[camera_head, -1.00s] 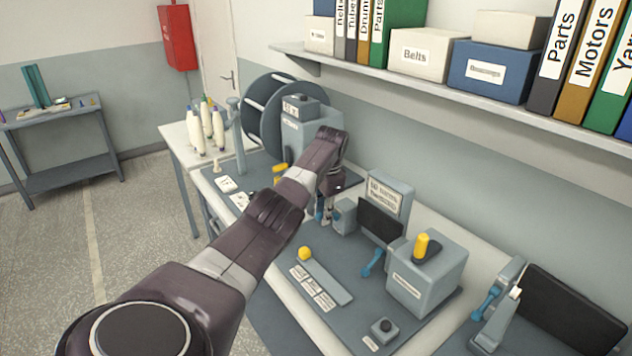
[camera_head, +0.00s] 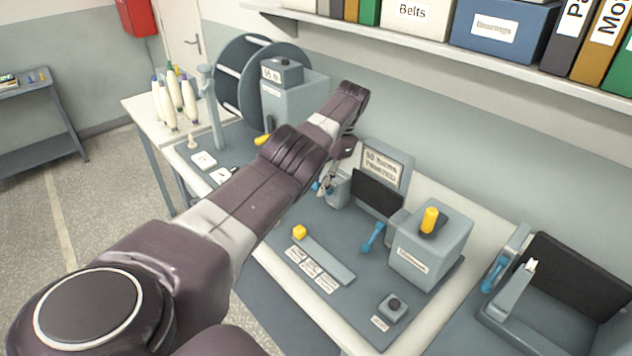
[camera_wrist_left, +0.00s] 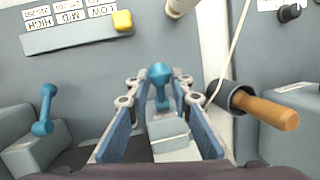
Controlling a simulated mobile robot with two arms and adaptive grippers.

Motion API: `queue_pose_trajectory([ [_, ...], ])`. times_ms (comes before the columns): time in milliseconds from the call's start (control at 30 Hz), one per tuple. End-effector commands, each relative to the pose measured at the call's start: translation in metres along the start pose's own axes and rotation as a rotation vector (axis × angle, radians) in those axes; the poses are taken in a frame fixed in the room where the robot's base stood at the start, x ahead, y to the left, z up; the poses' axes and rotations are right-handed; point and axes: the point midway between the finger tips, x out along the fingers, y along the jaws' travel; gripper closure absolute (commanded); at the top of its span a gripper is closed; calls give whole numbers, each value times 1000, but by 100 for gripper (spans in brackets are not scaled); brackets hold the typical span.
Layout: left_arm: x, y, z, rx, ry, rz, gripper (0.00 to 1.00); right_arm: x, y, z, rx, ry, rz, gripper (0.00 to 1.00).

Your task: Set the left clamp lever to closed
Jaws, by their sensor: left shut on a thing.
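The left clamp lever (camera_wrist_left: 160,82) is blue with a rounded knob. In the wrist view it stands between the two blue-padded fingers of my left gripper (camera_wrist_left: 160,92), near their tips. The gripper is shut on it. In the head view my left gripper (camera_head: 325,184) is small at the left clamp block, and the lever is largely hidden by the fingers. A second blue lever (camera_head: 373,238) stands to the right, at the grey box; it also shows at the left of the wrist view (camera_wrist_left: 44,110). My right gripper is out of view.
A yellow slider knob (camera_head: 299,231) sits on the front panel with labels. A grey box with a yellow handle (camera_head: 430,220) stands at the right. A wooden-handled part (camera_wrist_left: 265,108) lies right of the gripper in the wrist view. Bobbins (camera_head: 174,100) stand at the back left.

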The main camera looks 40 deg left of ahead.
Motion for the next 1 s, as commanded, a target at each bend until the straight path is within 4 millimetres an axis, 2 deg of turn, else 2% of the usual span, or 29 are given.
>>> queue_pose_trajectory([
  [333, 1, 1, 0, 1, -3, 0, 100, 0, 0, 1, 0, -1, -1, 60],
  [367, 1, 1, 0, 1, -3, 0, 78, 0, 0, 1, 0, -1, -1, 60],
  [500, 0, 1, 0, 1, -2, 0, 62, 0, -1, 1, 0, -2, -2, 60],
  [833, -2, 0, 0, 1, 0, -1, 62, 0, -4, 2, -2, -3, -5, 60],
  [1000, -20, -3, 4, 1, 1, -2, 62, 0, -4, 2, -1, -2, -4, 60],
])
